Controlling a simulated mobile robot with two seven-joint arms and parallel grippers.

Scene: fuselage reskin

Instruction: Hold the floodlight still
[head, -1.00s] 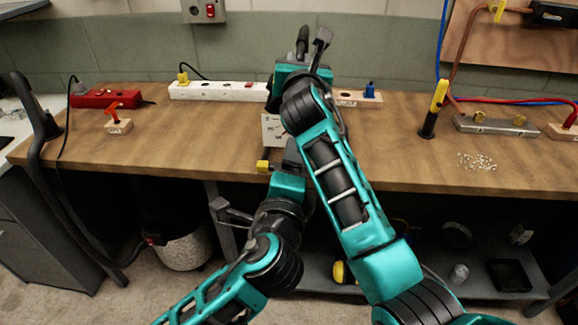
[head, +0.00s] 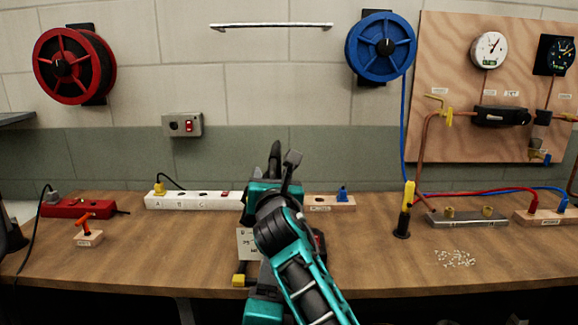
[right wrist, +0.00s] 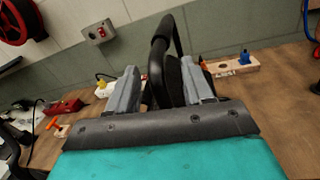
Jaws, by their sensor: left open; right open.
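My right gripper (head: 283,168) reaches over the bench in the middle of the head view. In the right wrist view its two grey fingers (right wrist: 160,82) stand apart, with a black looped bar (right wrist: 162,48) between and beyond them. The bar may be the floodlight's handle; no lamp face shows, so I cannot tell. Whether the fingers touch the bar is unclear. My left gripper (head: 264,284) is low at the bench's front edge, mostly hidden by my right arm. A pale marked plate (head: 246,243) shows beside my right arm.
A white power strip (head: 190,200), a red strip (head: 80,207) and a wooden block with a blue plug (head: 330,203) stand along the back. A black-and-yellow tool (head: 403,215) stands upright at right. Small pale bits (head: 455,258) lie on the bench. Bare wood lies left of centre.

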